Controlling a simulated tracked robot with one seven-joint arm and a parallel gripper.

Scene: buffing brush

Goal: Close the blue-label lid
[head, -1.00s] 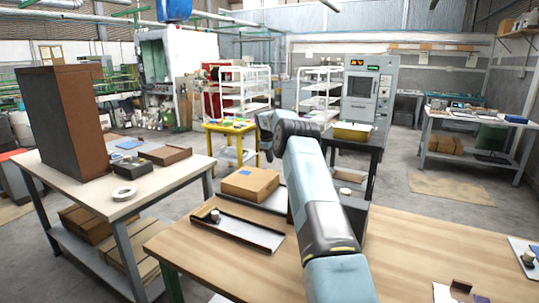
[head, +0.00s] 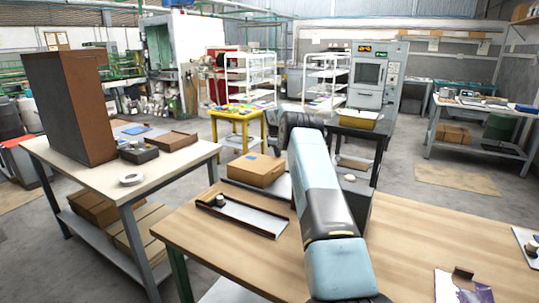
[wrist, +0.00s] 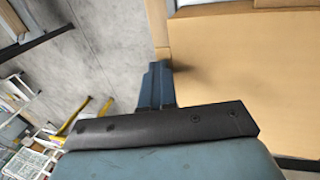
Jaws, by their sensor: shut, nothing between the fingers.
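A brown cardboard box (head: 256,171) with a small blue label (head: 258,157) on top sits at the back of the wooden table, left of my arm. Its top looks flat in the head view; I cannot tell whether the lid is fully down. In the wrist view a broad cardboard surface (wrist: 245,75) fills the right side. My gripper (wrist: 158,68) has its fingers together at the left edge of that surface, with a dark shadow beside them. I cannot tell whether they touch it. In the head view my gripper is hidden behind my arm.
A dark-edged tray (head: 243,216) with a small round part lies in front of the box. A pale table (head: 95,168) with a tall brown cabinet stands at left. A yellow stand (head: 238,115) is behind. The right part of the wooden table (head: 420,235) is mostly clear.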

